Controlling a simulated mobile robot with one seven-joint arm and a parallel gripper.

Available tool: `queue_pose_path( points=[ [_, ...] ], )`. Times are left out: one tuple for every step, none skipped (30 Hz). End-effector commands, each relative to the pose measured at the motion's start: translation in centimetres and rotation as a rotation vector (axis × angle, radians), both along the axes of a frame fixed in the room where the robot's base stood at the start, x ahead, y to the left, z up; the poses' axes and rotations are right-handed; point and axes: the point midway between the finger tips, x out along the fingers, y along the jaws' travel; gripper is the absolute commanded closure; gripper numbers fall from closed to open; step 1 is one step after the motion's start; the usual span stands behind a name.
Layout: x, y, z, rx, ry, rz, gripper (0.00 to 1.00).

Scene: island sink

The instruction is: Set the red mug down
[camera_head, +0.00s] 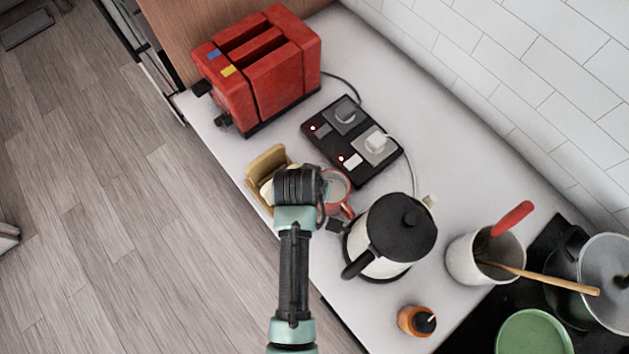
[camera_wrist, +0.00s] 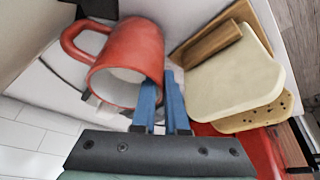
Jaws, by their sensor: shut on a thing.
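The red mug (camera_wrist: 122,52) fills the upper left of the wrist view, its pale inside facing the camera and its handle at the left. My gripper (camera_wrist: 164,92) has its blue fingers at the right side of the mug's rim and is shut on it. In the head view the mug (camera_head: 344,206) shows partly beside my wrist, over the counter between the power strip and the kettle. My wrist hides much of it and the fingertips. I cannot tell whether its base touches the counter (camera_head: 400,113).
A wooden holder (camera_head: 262,163) with pale board-like pieces stands close left of the mug. Bare counter is narrow here.

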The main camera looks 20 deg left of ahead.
Motion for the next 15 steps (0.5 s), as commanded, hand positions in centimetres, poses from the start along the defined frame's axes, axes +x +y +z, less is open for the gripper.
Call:
queue_pose_path(
  points=[
    [0.06, 0.0, -0.17, 0.0, -0.002, 0.0, 1.0],
    [0.06, -0.01, -0.27, 0.0, -0.002, 0.0, 1.0],
    [0.0, 0.0, -0.23, 0.0, 0.0, 0.0, 0.82],
    [-0.01, 0.0, -0.22, 0.0, 0.0, 0.0, 0.77],
    [-0.01, 0.0, -0.22, 0.0, 0.0, 0.0, 0.71],
    [-0.01, 0.0, -0.22, 0.0, 0.0, 0.0, 0.64],
    [0.0, 0.0, -0.21, 0.0, 0.0, 0.0, 0.59],
    [0.0, 0.0, -0.21, 0.0, 0.0, 0.0, 0.59],
    [0.0, 0.0, -0.21, 0.0, 0.0, 0.0, 0.59],
    [0.0, 0.0, -0.2, 0.0, 0.0, 0.0, 0.59],
    [0.0, 0.0, -0.19, 0.0, 0.0, 0.0, 0.59],
    [0.0, 0.0, -0.19, 0.0, 0.0, 0.0, 0.59],
    [0.0, 0.0, -0.19, 0.0, 0.0, 0.0, 0.59],
    [0.0, 0.0, -0.19, 0.0, 0.0, 0.0, 0.59],
    [0.0, 0.0, -0.14, 0.0, 0.0, 0.0, 0.59]
  ],
)
